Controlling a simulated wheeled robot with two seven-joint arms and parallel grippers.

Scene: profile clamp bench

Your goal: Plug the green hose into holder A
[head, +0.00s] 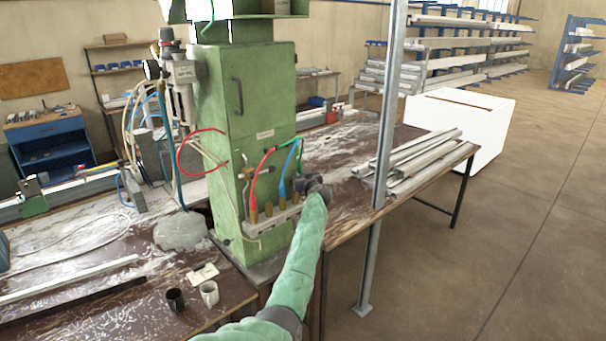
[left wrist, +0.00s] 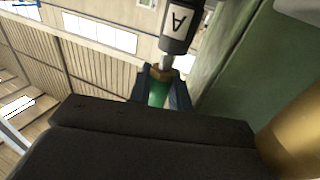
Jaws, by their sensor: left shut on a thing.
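My left gripper (head: 313,184) is at the front right of the green cabinet, beside the right end of a rail with brass fittings. In the left wrist view its blue-grey fingers (left wrist: 160,92) are shut on the green hose (left wrist: 157,95), just below a brass-coloured collar. A black cylinder labelled A (left wrist: 178,25), holder A, is directly above, with a thin metal tip towards the collar. Tip and collar look in line and very close; I cannot tell whether the tip is inside. In the head view the green hose (head: 300,153) arcs down to the gripper. My right gripper is not in view.
A red hose (head: 254,185) and a blue hose (head: 283,180) run down to brass fittings on the grey rail (head: 262,226), left of my gripper. The green cabinet (head: 262,100) stands close behind. A steel post (head: 388,120) and metal profiles (head: 420,158) are to the right.

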